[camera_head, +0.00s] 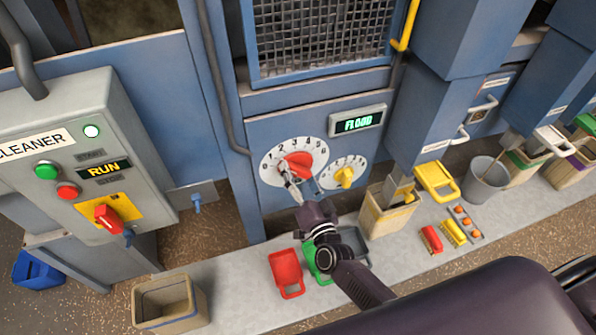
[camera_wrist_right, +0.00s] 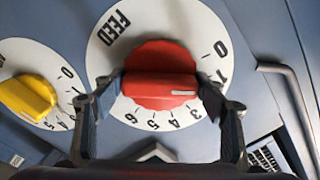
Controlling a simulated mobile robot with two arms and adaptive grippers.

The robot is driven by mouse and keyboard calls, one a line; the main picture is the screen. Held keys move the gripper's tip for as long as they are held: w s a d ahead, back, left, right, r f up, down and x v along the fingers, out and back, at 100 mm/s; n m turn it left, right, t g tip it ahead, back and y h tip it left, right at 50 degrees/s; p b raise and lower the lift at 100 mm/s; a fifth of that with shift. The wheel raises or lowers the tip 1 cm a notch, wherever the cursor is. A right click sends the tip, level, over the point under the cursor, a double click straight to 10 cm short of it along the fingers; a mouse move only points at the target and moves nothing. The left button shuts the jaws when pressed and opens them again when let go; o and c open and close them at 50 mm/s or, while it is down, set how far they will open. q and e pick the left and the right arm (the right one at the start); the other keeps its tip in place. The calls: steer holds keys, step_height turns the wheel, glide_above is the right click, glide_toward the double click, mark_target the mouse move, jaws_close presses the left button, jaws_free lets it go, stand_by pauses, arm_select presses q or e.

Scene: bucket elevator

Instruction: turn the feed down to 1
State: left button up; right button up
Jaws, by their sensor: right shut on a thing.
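The red feed knob (camera_head: 297,165) sits on a white round dial numbered 0 to 6 on the blue panel. It also shows in the right wrist view (camera_wrist_right: 160,75), beside the word FEED. My right gripper (camera_head: 288,178) is shut on the red knob, with one finger on each side in the wrist view (camera_wrist_right: 163,88). The knob's white mark points right in that view, towards the finger that partly hides the low numbers. I cannot tell the exact number. The display (camera_head: 358,120) above the dials reads FLOOD in green. My left gripper is not in view.
A smaller dial with a yellow knob (camera_head: 344,176) is just right of the feed dial. A grey cleaner box (camera_head: 85,150) with a lit RUN sign stands at left. Below are a red scoop (camera_head: 286,272), a bin (camera_head: 388,212) and a bucket (camera_head: 486,180).

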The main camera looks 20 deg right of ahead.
steer(key=shift+f+n, duration=0.1)
steer(key=shift+n, duration=0.4)
steer(key=o, duration=1.2)
steer(key=shift+c, duration=0.2)
steer(key=s, duration=1.2)
steer(key=shift+d, duration=0.2)
